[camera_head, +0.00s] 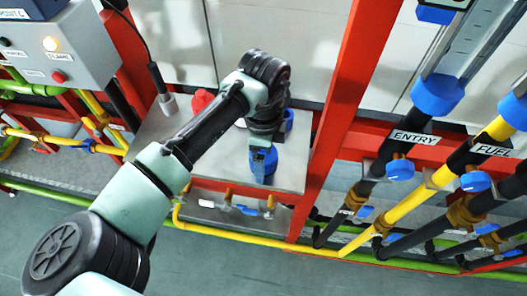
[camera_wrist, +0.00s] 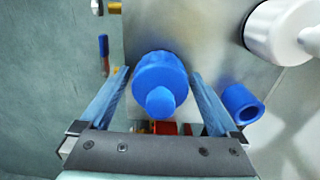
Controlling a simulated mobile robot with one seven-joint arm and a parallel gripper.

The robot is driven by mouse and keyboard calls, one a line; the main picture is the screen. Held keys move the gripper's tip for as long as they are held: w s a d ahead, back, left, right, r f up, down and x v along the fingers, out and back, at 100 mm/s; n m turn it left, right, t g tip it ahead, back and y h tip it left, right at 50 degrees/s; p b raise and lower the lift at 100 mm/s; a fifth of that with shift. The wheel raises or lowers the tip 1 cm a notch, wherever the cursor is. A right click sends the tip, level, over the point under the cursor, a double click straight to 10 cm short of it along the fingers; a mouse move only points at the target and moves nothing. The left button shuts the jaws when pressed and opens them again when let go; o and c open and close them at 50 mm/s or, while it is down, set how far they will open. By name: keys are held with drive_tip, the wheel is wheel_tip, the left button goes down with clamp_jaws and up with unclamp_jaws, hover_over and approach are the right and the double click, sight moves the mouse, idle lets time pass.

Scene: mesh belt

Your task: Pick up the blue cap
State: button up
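A blue cap (camera_wrist: 160,78) with a wide round body and a smaller round knob shows in the middle of the wrist view. My gripper (camera_wrist: 161,74) is open, with one blue finger on each side of the cap. Gaps show between the cap and both fingers, so it does not look gripped. In the head view my gripper (camera_head: 263,163) points down over the grey metal table near its front edge. There I cannot tell the cap apart from the blue fingers.
A hollow blue cylinder (camera_wrist: 241,104) lies just right of my right finger. A pale cylinder (camera_wrist: 278,32) stands farther right. On the table (camera_head: 222,165), a red object (camera_head: 203,101) is partly behind my arm. A red post (camera_head: 345,95) rises to the right.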

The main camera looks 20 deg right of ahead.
drive_tip(key=c, duration=1.2)
drive_tip(key=shift+o, duration=0.2)
drive_tip(key=shift+r, duration=0.15)
